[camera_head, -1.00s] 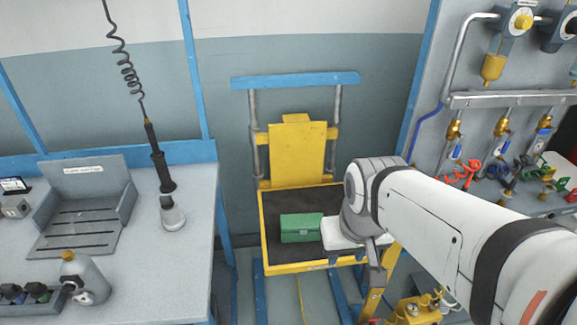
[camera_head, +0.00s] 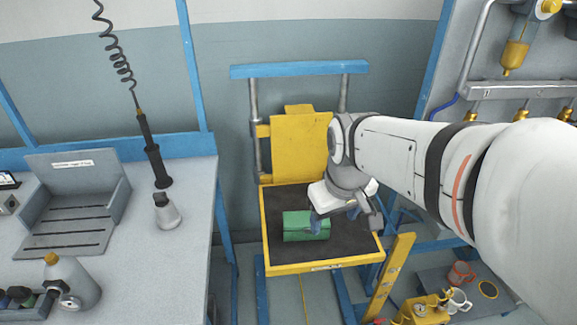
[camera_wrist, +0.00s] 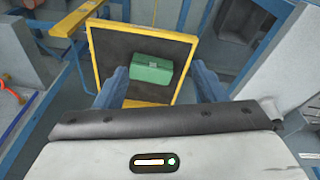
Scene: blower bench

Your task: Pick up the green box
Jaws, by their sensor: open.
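The green box (camera_head: 303,226) lies on the dark mat of a yellow-rimmed tray (camera_head: 322,266) on a yellow and blue lift stand. In the wrist view the green box (camera_wrist: 152,69) shows ahead of my gripper, its near side partly between the two bluish fingers. My gripper (camera_head: 318,222) is over the tray at the box's right side in the head view. In the wrist view my gripper (camera_wrist: 158,86) has its fingers wide apart with nothing held. I cannot tell whether a finger touches the box.
A grey bench (camera_head: 190,220) stands left, with a grey bottle (camera_head: 72,284) and a hanging black tool (camera_head: 155,155). The stand's blue top bar (camera_head: 300,69) rises behind the tray. Mugs and a yellow unit (camera_head: 420,310) sit lower right. A pipe panel is at upper right.

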